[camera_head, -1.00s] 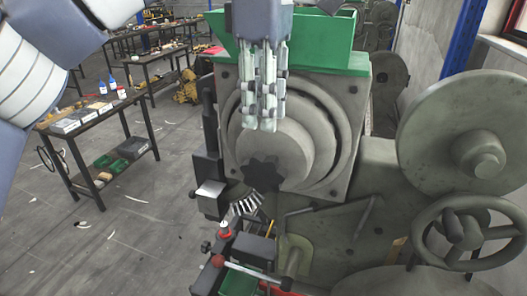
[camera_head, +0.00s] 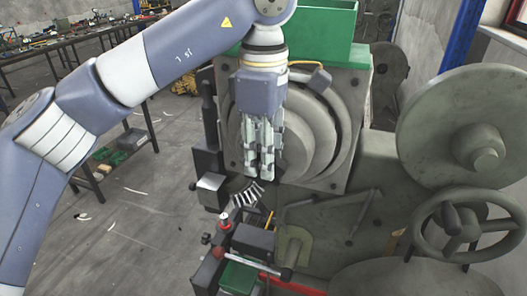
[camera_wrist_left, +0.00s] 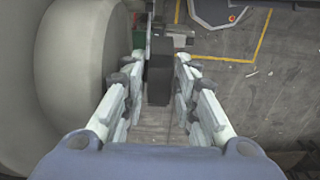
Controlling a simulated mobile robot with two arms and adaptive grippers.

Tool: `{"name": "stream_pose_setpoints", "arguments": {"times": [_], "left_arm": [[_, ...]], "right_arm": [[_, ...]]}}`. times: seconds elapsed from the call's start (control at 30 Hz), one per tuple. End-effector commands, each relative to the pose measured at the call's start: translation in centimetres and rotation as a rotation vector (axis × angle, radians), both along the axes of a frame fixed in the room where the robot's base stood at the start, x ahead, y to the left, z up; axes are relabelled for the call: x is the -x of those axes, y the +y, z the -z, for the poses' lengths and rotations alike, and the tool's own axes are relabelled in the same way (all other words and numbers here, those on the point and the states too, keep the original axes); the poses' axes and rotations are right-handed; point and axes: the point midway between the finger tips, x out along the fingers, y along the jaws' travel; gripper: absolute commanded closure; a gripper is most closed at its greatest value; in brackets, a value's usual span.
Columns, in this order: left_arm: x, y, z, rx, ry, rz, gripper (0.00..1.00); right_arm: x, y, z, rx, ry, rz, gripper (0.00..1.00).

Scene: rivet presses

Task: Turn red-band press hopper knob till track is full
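My left gripper (camera_head: 258,172) points down in front of the round hopper face (camera_head: 310,130) of the grey press. In the left wrist view, the dark hopper knob (camera_wrist_left: 160,75) stands between its fingers (camera_wrist_left: 157,65). The fingers are spread on both sides, with a gap visible on each side. In the head view the fingers hide most or all of the knob. A green bin (camera_head: 325,35) tops the hopper. A slanted, striped black-and-white part (camera_head: 247,194) below may be the track; its fill is unclear. My right gripper is out of view.
A handwheel (camera_head: 463,230) and a large grey disc (camera_head: 478,145) stand to the right. Below the hopper are a red-and-silver lever (camera_head: 255,266) and small fittings.

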Motion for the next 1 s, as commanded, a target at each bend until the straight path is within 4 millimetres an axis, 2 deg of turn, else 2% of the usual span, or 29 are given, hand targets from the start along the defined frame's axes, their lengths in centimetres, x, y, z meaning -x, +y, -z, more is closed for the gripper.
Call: {"name": "stream_pose_setpoints", "arguments": {"times": [0.17,0.27,0.3,0.67,1.0], "left_arm": [[0.0,0.0,0.0,0.000,0.000,0.000,0.75],[0.0,0.0,0.0,0.000,0.000,0.000,0.98],[0.0,0.0,0.0,0.000,0.000,0.000,1.00],[-0.1,0.1,0.2,0.031,0.010,-0.002,1.00],[-0.3,0.8,0.6,0.237,0.076,-0.005,1.00]], "right_arm": [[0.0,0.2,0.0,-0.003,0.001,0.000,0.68],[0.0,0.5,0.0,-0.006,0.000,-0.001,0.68],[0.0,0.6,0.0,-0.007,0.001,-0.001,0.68],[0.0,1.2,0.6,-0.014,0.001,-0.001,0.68],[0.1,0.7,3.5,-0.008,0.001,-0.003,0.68]]}}
